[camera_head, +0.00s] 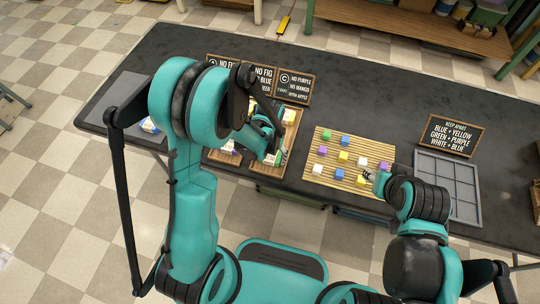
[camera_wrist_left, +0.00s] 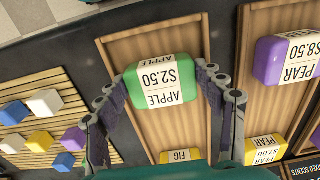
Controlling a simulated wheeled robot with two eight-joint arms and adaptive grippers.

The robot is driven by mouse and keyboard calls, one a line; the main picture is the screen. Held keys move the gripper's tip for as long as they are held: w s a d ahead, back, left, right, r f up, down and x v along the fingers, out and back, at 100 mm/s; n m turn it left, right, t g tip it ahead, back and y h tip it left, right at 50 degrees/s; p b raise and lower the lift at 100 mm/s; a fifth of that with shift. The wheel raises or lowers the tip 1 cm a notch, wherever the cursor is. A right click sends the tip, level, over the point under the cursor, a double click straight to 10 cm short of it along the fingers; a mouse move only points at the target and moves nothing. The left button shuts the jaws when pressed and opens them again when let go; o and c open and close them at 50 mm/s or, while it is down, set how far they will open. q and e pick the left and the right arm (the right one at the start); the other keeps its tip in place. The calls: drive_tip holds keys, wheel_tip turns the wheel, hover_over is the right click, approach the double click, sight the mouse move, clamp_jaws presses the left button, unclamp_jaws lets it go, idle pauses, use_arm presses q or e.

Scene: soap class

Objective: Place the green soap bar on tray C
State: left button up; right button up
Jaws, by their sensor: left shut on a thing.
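The green soap bar (camera_wrist_left: 160,83), with a white label reading APPLE $2.50, is between the fingers of my left gripper (camera_wrist_left: 167,90) in the wrist view. The gripper is shut on it. Behind the bar lies the wooden tray C (camera_wrist_left: 180,48), the tray closest to the cube mat. In the head view my left gripper (camera_head: 271,145) is over this tray (camera_head: 291,130), below the C sign (camera_head: 294,86). Whether the bar touches the tray is unclear. A yellow FIG soap (camera_wrist_left: 180,156) lies at the tray's lower end. My right gripper (camera_head: 378,181) is by the mat; its opening is unclear.
A slatted mat (camera_head: 318,188) holds several coloured cubes. A grey sectioned tray (camera_head: 432,165) is at the right, with a sign (camera_head: 455,134) behind it. The neighbouring tray holds a purple PEAR soap (camera_wrist_left: 288,60) and a yellow one (camera_wrist_left: 265,150). The dark table's back is clear.

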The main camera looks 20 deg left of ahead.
use_arm(q)
drive_tip(key=o, duration=1.2)
drive_tip(key=shift+r, duration=0.15)
drive_tip(key=s+a+r+t+p, duration=0.1)
drive_tip(key=s+r+p, duration=0.1)
drive_tip(key=r, duration=0.8)
drive_tip(key=s+a+r+t+p, duration=0.1)
drive_tip(key=r+t+p, duration=0.15)
drive_tip(key=r, duration=0.75)
drive_tip(key=s+a+r+t, duration=0.1)
drive_tip(key=s+r, duration=0.1)
drive_tip(key=s+r+t, duration=0.1)
drive_tip(key=s+r, duration=0.1)
drive_tip(key=s, duration=0.1)
drive_tip(key=s+a+r+t, duration=0.1)
drive_tip(key=s+r, duration=0.1)
drive_tip(key=shift+s+a+t, duration=0.15)
drive_tip(key=shift+a+t, duration=0.2)
